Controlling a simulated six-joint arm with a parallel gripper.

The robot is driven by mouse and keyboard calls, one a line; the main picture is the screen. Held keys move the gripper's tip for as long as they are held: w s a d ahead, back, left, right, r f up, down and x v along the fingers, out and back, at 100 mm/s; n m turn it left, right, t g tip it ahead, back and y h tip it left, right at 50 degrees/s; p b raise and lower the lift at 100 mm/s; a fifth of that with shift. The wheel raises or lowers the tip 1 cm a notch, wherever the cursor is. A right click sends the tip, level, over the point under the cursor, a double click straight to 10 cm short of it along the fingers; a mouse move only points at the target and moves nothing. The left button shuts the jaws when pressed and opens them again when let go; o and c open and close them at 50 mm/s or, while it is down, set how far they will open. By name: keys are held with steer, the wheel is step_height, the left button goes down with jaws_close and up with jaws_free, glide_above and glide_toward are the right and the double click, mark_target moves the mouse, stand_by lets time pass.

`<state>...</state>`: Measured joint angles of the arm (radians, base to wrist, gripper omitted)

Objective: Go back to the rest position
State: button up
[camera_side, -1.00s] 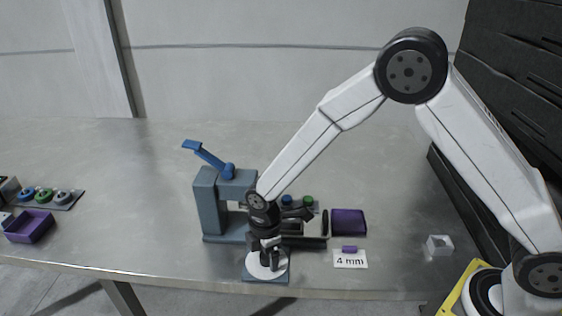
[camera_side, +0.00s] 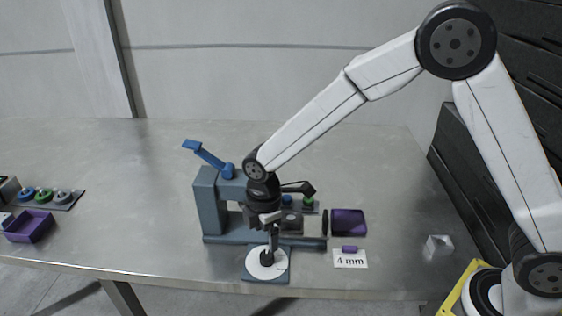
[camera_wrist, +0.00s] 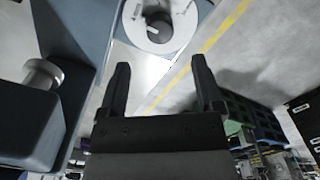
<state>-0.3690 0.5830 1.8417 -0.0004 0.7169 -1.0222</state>
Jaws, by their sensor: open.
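My gripper (camera_side: 268,226) hangs from the wrist above the front of the grey-blue fixture, over a white disc (camera_side: 255,268) with a black knob (camera_side: 267,256) on a small plate at the table's front edge. In the wrist view my gripper (camera_wrist: 163,95) shows two black fingers spread apart with nothing between them. The white disc (camera_wrist: 138,38) and its dark knob (camera_wrist: 160,27) lie beyond the fingertips there, apart from them.
The fixture (camera_side: 207,205) has a raised blue lever (camera_side: 205,154). A purple tray (camera_side: 349,222), a small purple piece (camera_side: 350,248) and a "4 mm" card (camera_side: 350,260) lie to its right. A purple box (camera_side: 28,228) stands far left. The table's middle back is clear.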

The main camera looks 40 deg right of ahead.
steer(key=shift+r, duration=0.4)
steer(key=shift+s+d+r+m, duration=0.1)
steer(key=shift+d+r+m, duration=0.1)
steer(key=shift+d+m, duration=0.25)
steer(key=s+d+r+m+t, duration=0.2)
steer(key=s+d+r+m, duration=0.1)
steer(key=s+d+m, duration=1)
steer(key=shift+d+m+t, duration=0.3)
steer(key=shift+d+m, duration=0.75)
steer(key=shift+d, duration=0.05)
